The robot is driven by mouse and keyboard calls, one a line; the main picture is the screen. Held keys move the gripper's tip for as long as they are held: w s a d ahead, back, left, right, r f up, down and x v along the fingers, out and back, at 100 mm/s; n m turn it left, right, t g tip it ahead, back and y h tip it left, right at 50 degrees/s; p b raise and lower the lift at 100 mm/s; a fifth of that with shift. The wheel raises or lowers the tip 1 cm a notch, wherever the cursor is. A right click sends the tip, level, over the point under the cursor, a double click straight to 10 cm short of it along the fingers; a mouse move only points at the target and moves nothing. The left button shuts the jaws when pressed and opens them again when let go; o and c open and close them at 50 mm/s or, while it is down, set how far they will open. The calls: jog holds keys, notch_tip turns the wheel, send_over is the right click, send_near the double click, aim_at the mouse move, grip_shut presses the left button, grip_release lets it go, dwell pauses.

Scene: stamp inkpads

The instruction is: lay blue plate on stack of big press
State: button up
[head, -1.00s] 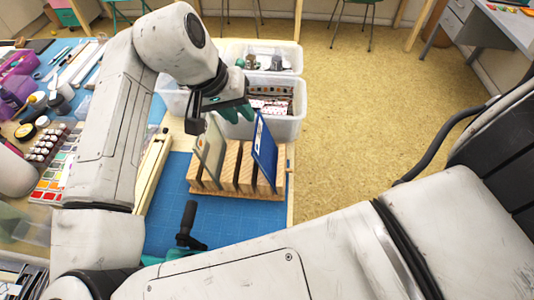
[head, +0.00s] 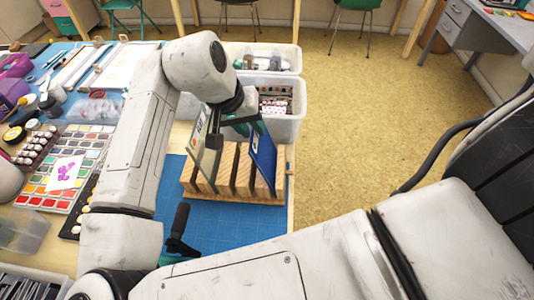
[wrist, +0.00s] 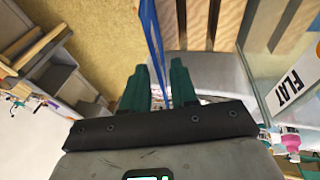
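The blue plate (head: 263,163) stands upright in the right end slot of a wooden rack (head: 232,190). In the wrist view the blue plate (wrist: 153,38) shows as a thin edge between the teal fingers of my gripper (wrist: 160,75), with a gap visible on each side. My gripper (head: 246,124) is at the plate's top edge in the head view, partly hidden by my wrist. A black handle and a bit of teal body, seemingly of the big press (head: 178,232), show at the front of the blue mat. The rest of it, including any stack, is hidden behind my arm.
A pale plate labelled FLAT (wrist: 292,84) stands in the rack's left slot, close to my gripper. Clear bins (head: 289,124) stand behind the rack. Paint trays (head: 62,175) fill the left. The blue mat (head: 230,228) is bare before the rack.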

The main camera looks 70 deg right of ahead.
grip_shut()
notch_tip(320, 180, up, 7)
jog(key=w+p, duration=0.2)
jog(key=p, duration=0.4)
jog(key=shift+a, duration=0.4)
dwell(0.4)
